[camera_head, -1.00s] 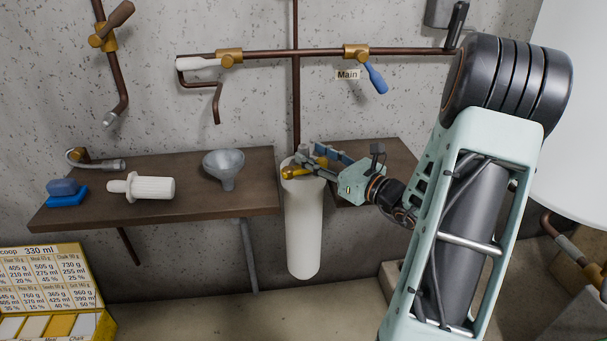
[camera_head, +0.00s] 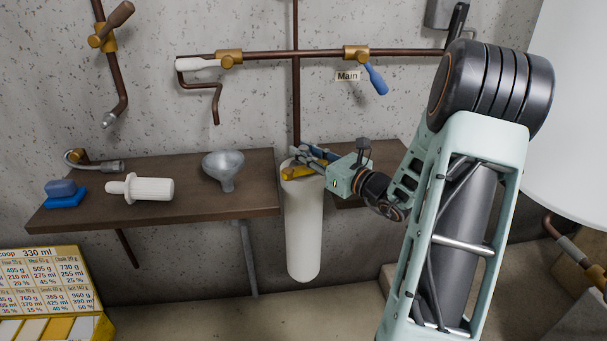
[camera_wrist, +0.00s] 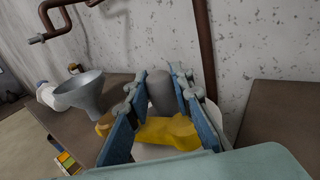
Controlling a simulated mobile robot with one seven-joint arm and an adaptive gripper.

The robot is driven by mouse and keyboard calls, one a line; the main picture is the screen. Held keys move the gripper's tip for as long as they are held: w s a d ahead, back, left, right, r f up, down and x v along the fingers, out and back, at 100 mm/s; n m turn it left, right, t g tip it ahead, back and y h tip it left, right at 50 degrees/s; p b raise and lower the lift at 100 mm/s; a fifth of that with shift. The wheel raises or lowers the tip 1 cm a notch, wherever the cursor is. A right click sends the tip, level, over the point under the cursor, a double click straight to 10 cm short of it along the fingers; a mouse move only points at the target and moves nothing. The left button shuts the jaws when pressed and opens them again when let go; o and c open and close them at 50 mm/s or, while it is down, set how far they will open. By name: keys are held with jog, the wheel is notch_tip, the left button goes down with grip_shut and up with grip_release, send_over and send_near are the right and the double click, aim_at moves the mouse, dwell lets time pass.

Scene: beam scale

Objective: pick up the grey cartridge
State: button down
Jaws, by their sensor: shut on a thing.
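The grey cartridge (camera_wrist: 161,92) shows in the wrist view as a rounded grey top between my fingertips. My gripper (camera_head: 304,157) is over the top of the tall white housing (camera_head: 303,235), and its blue-padded fingers (camera_wrist: 163,85) are closed on the cartridge. A yellow brass part (camera_wrist: 167,132) lies across the housing top below the fingers, nearer the wrist camera. The lower part of the cartridge is hidden. In the head view my fingers cover the cartridge, so I cannot make it out there.
A copper pipe (camera_head: 296,100) runs down the wall behind the housing. The Main valve's blue handle (camera_head: 376,79) is above.

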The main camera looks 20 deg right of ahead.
jog(key=shift+r, duration=0.1)
notch_tip(320, 180, up, 18)
jog(key=p, duration=0.5)
jog(key=shift+s, duration=0.1)
dwell(0.9)
